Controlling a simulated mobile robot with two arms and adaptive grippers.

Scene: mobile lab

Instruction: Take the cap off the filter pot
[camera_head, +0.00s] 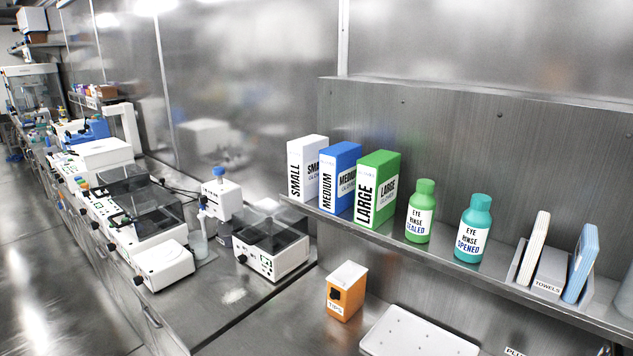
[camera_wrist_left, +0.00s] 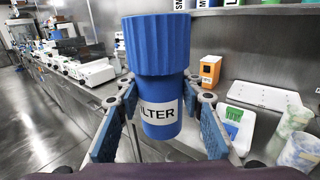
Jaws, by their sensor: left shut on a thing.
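My left gripper (camera_wrist_left: 158,92) is shut on the pot's body below the cap, with one blue-padded finger on each side. Neither the pot nor either gripper shows in the head view.
A steel shelf holds glove boxes (camera_head: 379,188), a green bottle (camera_head: 420,212) and a teal bottle (camera_head: 473,228). Below are an orange tips box (camera_head: 344,293) and a white tray (camera_head: 420,335). Bench instruments (camera_head: 271,248) stand at left. Translucent containers (camera_wrist_left: 294,121) are at right.

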